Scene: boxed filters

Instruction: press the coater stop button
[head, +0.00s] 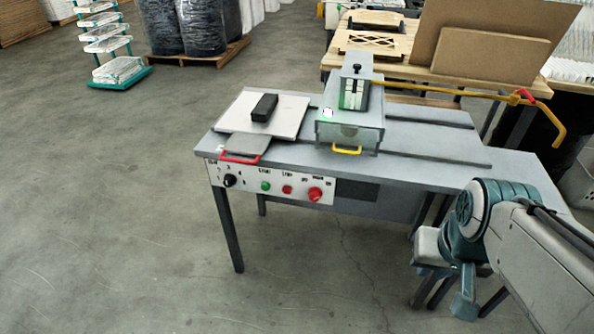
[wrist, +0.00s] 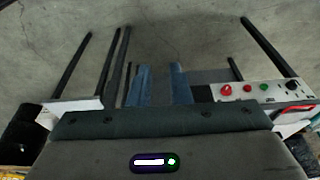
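The coater table's front panel (head: 270,185) carries a row of controls in the head view. A small red button (head: 287,189) sits under a label that seems to read STOP, between a green button (head: 265,186) and a larger red button (head: 315,194). In the wrist view the small red button (wrist: 247,88) shows at the right, beside the larger red one (wrist: 226,90). My gripper (wrist: 161,72) has its two blue fingers apart with nothing between them. In the head view it hangs right of the panel, its fingers partly hidden.
A black knob (head: 229,181) is at the panel's left end. A red handle (head: 240,158) juts out above the panel, and a yellow handle (head: 346,150) is on the grey coater box (head: 350,128). The floor in front of the table is clear.

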